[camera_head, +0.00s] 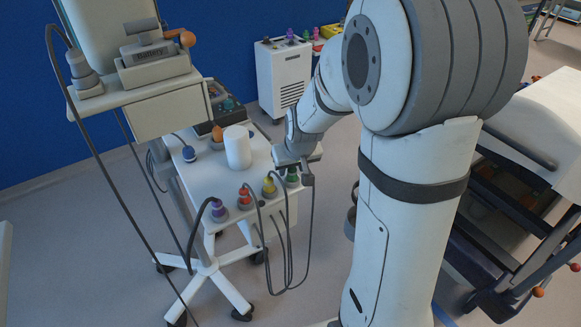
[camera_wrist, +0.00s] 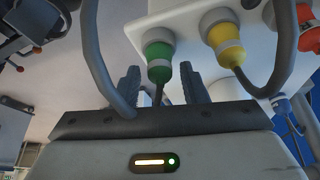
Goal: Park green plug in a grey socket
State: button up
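The green plug (camera_head: 292,176) sits at the right end of a row of plugs along the near edge of the white cart top (camera_head: 206,176). It also shows in the wrist view (camera_wrist: 158,50), with a pale collar at its middle and a dark cable hanging from it. My gripper (camera_head: 301,164) is at the cart's near right corner, close to the green plug. In the wrist view its two dark fingers (camera_wrist: 160,74) stand apart, either side of the plug's cable end; contact cannot be told. No empty grey socket can be clearly made out.
Yellow (camera_head: 269,187), red (camera_head: 245,197) and purple (camera_head: 218,209) plugs stand in the same row, with hanging cables. A white cylinder (camera_head: 237,147), a blue plug (camera_head: 188,153) and an orange plug (camera_head: 217,133) are on the cart. A white cabinet (camera_head: 284,75) stands behind.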

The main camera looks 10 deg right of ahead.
jog(key=shift+o, duration=0.6)
jog(key=shift+r, duration=0.1)
jog(key=shift+r, duration=0.3)
jog(key=v, duration=0.7)
jog(key=s+r+g, duration=0.2)
jog(key=s, duration=1.6)
jog(key=shift+a+r+m, duration=0.3)
jog(key=shift+a, duration=0.05)
